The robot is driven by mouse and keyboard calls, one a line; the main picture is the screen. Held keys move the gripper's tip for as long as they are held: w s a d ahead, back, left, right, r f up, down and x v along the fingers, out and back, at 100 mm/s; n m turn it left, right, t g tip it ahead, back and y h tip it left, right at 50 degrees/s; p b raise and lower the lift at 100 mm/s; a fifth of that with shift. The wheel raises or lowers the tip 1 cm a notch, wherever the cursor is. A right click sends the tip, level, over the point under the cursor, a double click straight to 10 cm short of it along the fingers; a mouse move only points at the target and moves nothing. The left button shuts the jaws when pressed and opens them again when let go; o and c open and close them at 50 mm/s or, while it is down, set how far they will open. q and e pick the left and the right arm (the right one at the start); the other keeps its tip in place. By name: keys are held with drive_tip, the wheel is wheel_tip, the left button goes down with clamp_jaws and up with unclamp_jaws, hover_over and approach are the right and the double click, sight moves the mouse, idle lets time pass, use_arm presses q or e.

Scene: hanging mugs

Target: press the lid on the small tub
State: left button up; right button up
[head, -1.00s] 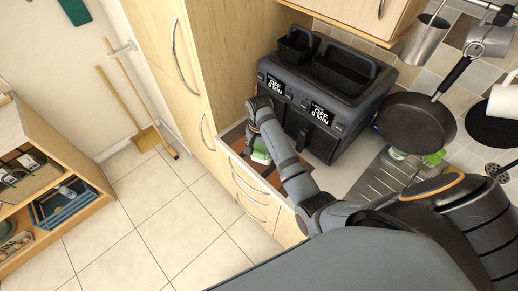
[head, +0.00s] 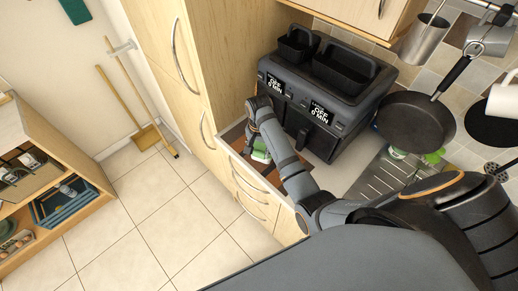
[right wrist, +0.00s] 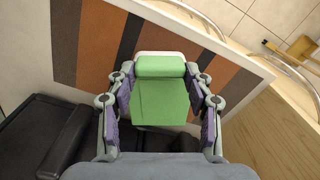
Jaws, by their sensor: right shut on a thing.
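A green piece, apparently the lid (right wrist: 160,100), sits between the two fingers of my right gripper (right wrist: 160,112) in the right wrist view. The gripper is shut on it. A white edge, perhaps the small tub (right wrist: 172,54), shows just beyond the green piece; whether the two are pressed together I cannot tell. In the head view, my right gripper (head: 257,138) points down at the counter's left end, with the green lid (head: 260,143) and some white partly hidden by the arm. My left gripper is not in view.
A striped brown, orange and dark board (right wrist: 95,45) lies under the work. A black air fryer (head: 325,95) stands close to the right of the gripper. A tall wooden cupboard (head: 215,60) is to the left, and the counter edge drops to drawers (head: 255,195).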

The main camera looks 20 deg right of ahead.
drive_tip(key=shift+f, duration=0.25)
idle(0.6)
drive_tip(key=o, duration=1)
drive_tip(key=shift+c, duration=0.2)
drive_tip(key=o, duration=0.3)
wheel_tip(320, 180, up, 8)
drive_tip(key=shift+f, duration=0.2)
